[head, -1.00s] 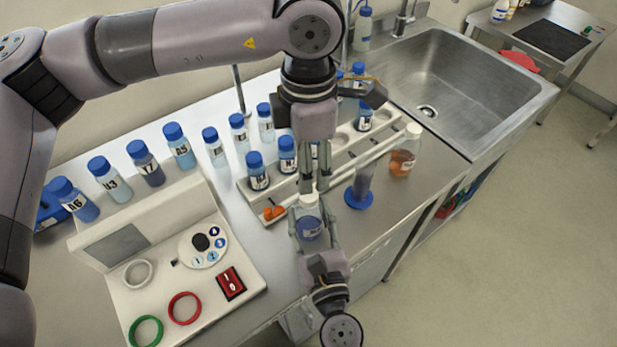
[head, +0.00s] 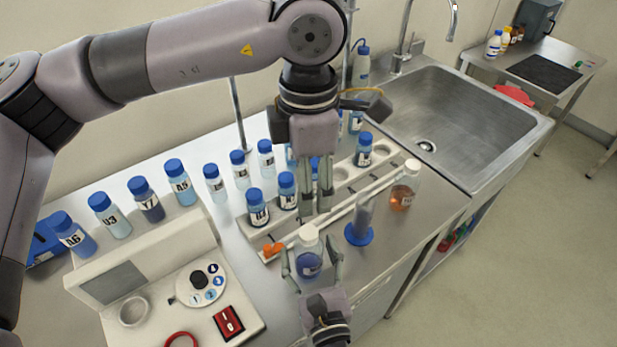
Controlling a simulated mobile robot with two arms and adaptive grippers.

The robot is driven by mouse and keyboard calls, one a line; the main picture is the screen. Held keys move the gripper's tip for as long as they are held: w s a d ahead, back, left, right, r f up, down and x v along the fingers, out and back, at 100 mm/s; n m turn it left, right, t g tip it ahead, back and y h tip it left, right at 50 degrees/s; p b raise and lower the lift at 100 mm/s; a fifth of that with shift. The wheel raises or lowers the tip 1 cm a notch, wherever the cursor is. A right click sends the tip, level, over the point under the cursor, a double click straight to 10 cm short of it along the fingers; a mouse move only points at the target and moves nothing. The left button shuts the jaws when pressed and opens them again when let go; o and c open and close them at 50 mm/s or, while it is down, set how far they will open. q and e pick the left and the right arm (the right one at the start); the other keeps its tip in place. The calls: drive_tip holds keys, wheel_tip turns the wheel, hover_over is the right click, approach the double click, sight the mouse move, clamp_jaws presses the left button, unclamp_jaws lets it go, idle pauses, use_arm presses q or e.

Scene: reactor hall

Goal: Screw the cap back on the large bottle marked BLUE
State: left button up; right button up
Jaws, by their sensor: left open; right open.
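A large clear bottle (head: 309,264) with blue liquid stands upright at the front of the bench, right of the console. A white cap (head: 308,236) sits on its neck; I cannot tell how tight it is. No BLUE marking is readable from here. My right gripper (head: 310,262) is open, with one finger on each side of the bottle and small gaps showing. My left gripper (head: 317,209) points down, open with nothing in it, and its fingertips are just above and behind the cap in the picture. Its fingers hide part of the rack.
A white rack (head: 340,179) with blue-capped bottles stands behind. A blue-based cylinder (head: 359,232) and an orange-liquid bottle (head: 403,186) with a white cap stand to the right. A console (head: 115,285) fills the left front. The sink (head: 460,115) is at the back right.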

drive_tip(key=v, duration=1.2)
idle(0.5)
